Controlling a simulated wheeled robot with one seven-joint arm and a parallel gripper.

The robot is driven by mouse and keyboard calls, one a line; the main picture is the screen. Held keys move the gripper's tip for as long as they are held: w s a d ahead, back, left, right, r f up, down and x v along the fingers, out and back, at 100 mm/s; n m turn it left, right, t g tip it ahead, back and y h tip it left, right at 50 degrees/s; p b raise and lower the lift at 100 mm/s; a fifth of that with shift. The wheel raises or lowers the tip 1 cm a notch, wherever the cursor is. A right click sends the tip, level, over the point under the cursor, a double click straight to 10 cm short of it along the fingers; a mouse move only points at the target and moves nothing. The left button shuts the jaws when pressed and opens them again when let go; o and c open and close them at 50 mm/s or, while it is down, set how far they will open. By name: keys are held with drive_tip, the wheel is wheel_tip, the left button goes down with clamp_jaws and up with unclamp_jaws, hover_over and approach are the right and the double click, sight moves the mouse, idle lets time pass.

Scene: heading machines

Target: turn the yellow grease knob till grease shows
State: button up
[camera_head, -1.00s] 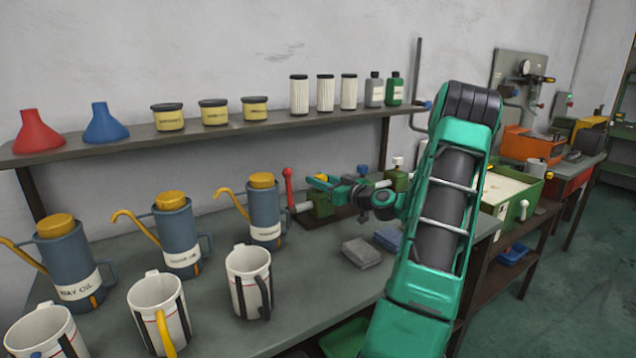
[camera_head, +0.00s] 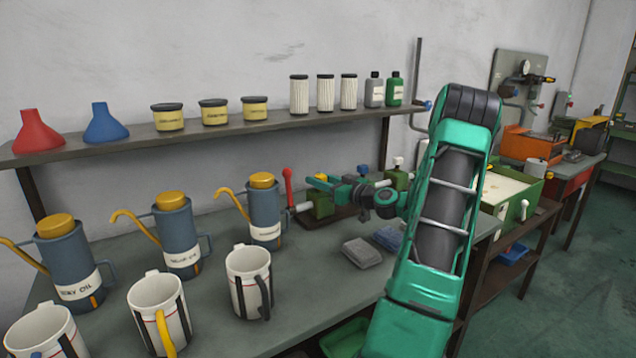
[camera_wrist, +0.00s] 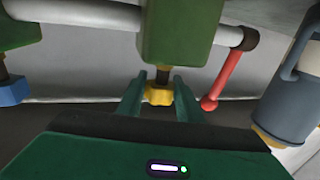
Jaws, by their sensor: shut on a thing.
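The yellow grease knob (camera_wrist: 159,95) shows in the wrist view on a short dark stem at the end of a green block (camera_wrist: 180,30). My gripper (camera_wrist: 158,92) has one finger on each side of the knob and is shut on it. In the head view my gripper (camera_head: 322,183) reaches left over the bench to the green block (camera_head: 319,206) beside the red lever (camera_head: 288,178). There the held knob is hidden or too small to make out. The visible face of the block in the wrist view is plain green, with no grease seen on it.
A blue knob (camera_wrist: 12,92) sits left of the held one in the wrist view. Oil cans (camera_head: 264,212) and white mugs (camera_head: 249,282) stand left on the bench. Folded cloths (camera_head: 361,252) lie in front of the fixture. A shelf (camera_head: 290,121) runs above.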

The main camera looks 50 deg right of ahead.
drive_tip(key=shift+a+f, duration=0.15)
drive_tip(key=o, duration=1)
drive_tip(key=shift+o, duration=0.2)
drive_tip(key=shift+s, duration=0.1)
drive_tip(key=s, duration=1)
drive_tip(key=shift+s+d, duration=0.2)
drive_tip(key=shift+s, duration=0.05)
